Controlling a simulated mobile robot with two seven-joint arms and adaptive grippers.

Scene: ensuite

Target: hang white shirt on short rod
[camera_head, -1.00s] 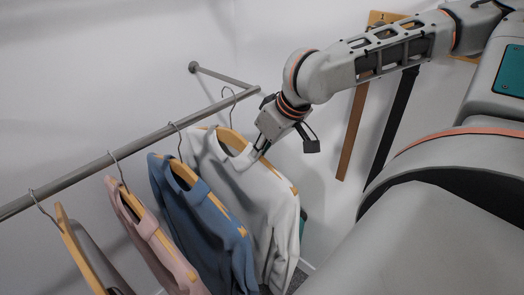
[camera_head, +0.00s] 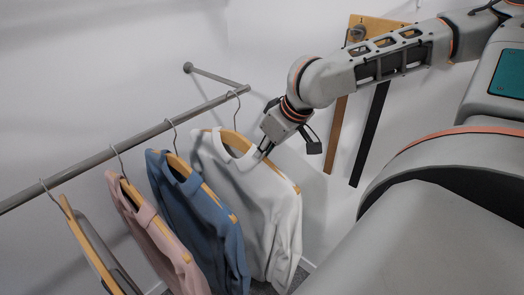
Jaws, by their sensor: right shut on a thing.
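The white shirt (camera_head: 262,193) hangs on a wooden hanger whose metal hook (camera_head: 237,108) is at the right end of the long rod (camera_head: 150,133). My right gripper (camera_head: 264,153) is shut on the white shirt's hanger near the collar; its fingertips are partly hidden against the cloth. A short rod (camera_head: 215,77) runs from a round wall mount to the long rod's right end. The hook looks to be at or near the rod, but I cannot tell whether it rests on it. My left gripper is out of view.
A blue shirt (camera_head: 195,215), a pink shirt (camera_head: 150,235) and a bare-looking wooden hanger (camera_head: 88,250) with dark cloth hang to the left on the long rod. Brown and black belts (camera_head: 370,135) hang from a wooden wall rack (camera_head: 378,27). My right arm fills the right side.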

